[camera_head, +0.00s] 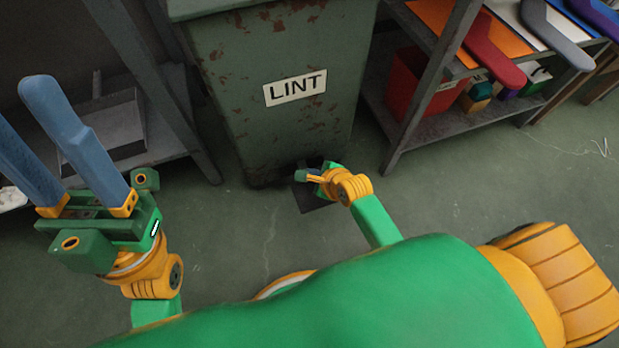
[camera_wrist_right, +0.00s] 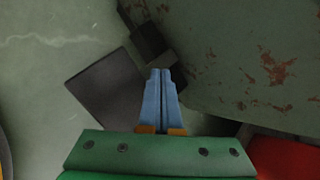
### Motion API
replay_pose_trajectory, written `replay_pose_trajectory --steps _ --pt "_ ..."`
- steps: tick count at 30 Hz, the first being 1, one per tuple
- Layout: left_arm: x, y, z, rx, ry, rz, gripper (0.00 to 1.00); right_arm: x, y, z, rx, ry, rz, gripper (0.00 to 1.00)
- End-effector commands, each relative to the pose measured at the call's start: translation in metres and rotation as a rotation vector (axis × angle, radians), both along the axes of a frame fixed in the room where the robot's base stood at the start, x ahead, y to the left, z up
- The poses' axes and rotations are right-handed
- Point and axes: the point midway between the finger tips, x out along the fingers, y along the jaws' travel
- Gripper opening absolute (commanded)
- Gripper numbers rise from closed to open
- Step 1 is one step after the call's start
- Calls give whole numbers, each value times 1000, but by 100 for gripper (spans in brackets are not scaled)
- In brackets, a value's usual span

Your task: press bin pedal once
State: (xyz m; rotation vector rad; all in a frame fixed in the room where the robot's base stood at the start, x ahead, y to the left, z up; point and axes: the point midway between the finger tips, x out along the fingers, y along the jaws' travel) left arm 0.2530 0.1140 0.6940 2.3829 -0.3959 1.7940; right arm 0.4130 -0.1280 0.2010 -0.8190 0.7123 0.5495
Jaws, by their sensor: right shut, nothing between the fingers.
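The green, rust-specked bin (camera_head: 285,130) with a LINT label stands at the centre of the head view. Its side also fills the upper right of the right wrist view (camera_wrist_right: 230,60). A flat dark pedal plate (camera_wrist_right: 105,88) lies low at its foot, with a dark block (camera_wrist_right: 148,40) beside it. In the head view the plate (camera_head: 311,203) is partly hidden by my right gripper (camera_head: 300,174). The shut, empty blue fingers (camera_wrist_right: 160,72) overlap the plate's edge; contact cannot be told. My left gripper (camera_head: 22,105) is open, empty and raised at the left.
A metal shelf rack (camera_head: 428,90) with a red bin (camera_head: 415,82) and coloured boards stands right of the bin. Another low shelf (camera_head: 150,150) stands at the left. The green floor (camera_head: 480,185) in front is clear.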

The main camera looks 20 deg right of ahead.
Motion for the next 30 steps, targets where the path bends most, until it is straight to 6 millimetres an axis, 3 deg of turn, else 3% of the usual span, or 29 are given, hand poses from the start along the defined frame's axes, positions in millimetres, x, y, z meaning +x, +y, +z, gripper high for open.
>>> replay_pose_trajectory --steps 30 --pt "0 0 0 1 -6 2 50 -1 0 -9 0 0 0 0"
